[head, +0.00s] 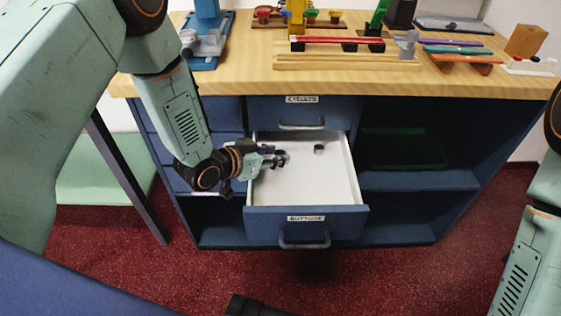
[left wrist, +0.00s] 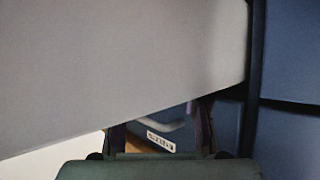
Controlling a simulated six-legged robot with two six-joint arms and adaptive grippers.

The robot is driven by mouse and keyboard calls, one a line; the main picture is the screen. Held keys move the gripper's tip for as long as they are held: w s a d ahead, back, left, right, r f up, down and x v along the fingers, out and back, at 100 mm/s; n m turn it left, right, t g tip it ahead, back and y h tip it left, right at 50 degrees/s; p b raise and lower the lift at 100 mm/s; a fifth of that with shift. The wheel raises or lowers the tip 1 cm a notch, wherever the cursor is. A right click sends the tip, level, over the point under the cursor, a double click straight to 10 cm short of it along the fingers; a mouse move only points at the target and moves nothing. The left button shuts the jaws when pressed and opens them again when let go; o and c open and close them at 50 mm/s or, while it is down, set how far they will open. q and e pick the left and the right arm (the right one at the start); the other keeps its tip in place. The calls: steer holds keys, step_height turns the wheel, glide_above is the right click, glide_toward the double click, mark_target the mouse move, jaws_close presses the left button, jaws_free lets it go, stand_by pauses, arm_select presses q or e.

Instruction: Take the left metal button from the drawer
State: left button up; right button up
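The drawer labelled BUTTONS (head: 307,209) is pulled out, with a white inside. A small dark round metal button (head: 319,149) stands on its floor, toward the back right. A second small greyish piece (head: 283,154), seemingly the left button, shows at the fingertips of my left gripper (head: 279,159). The gripper reaches in over the drawer's left wall, low and pointing right. In the left wrist view its two fingers (left wrist: 160,133) are apart, with a label seen between them. My right gripper does not show.
The EYELETS drawer (head: 301,113) is shut just above. The wooden counter top (head: 240,80) overhangs the drawers and holds several tools and racks. Open shelves (head: 415,181) lie to the right. The right part of the drawer floor is clear.

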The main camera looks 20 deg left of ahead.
arm_select(q)
steer(key=shift+w+d+f, duration=0.15)
steer(key=shift+w+f, duration=0.15)
steer(key=shift+w, duration=0.15)
steer(key=shift+r, duration=0.1)
steer(key=c, duration=0.5)
